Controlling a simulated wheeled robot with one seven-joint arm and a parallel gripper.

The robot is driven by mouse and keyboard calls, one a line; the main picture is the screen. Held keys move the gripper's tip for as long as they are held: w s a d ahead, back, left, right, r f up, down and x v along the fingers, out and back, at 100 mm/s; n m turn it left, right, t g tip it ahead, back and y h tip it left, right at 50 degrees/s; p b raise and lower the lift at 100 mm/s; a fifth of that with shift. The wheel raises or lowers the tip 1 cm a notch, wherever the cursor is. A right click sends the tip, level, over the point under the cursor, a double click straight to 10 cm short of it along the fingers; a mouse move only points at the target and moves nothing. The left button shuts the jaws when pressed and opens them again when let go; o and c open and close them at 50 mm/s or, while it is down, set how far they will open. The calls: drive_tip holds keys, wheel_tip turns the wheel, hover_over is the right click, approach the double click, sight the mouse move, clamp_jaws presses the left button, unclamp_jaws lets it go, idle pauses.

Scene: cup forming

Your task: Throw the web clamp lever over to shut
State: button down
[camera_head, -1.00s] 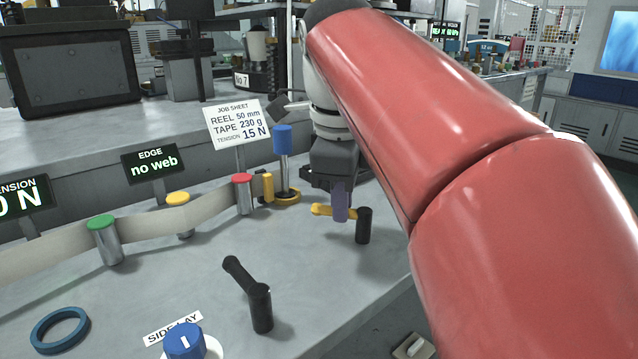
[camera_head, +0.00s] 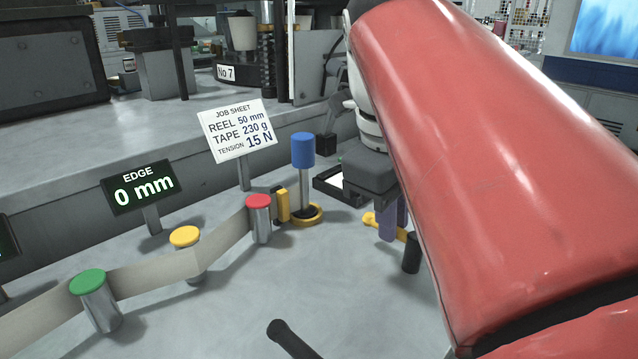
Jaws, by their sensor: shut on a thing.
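The yellow lever (camera_head: 370,218), seemingly the web clamp lever, lies roughly level on a short black post (camera_head: 411,254) at the right of the bench. My gripper (camera_head: 389,222) reaches down from above, its purple fingers shut on the lever's arm. The lever's rounded end shows left of the fingers and a short stretch shows right of them, by the post. The pale web (camera_head: 150,275) runs past the green, yellow and red-topped rollers to a small yellow block (camera_head: 282,204) beside the blue-topped post (camera_head: 303,150). My red arm hides the area right of the lever.
A black handle (camera_head: 290,337) sticks up at the front edge of view. The EDGE display (camera_head: 142,188) reads 0 mm. The job sheet (camera_head: 238,130) stands behind the rollers. A dark open tray (camera_head: 330,186) sits behind my gripper. The bench between web and black handle is clear.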

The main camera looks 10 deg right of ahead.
sight(381, 267)
idle(0.4)
drive_tip(key=c, duration=1.4)
unclamp_jaws()
drive_tip(key=shift+c, duration=0.2)
drive_tip(key=shift+r, duration=0.15)
wheel_tip(381, 267, up, 7)
drive_tip(key=a+p, duration=0.1)
drive_tip(key=shift+s+a+r, duration=0.15)
drive_tip(key=shift+s+r, duration=0.05)
drive_tip(key=shift+s, duration=0.25)
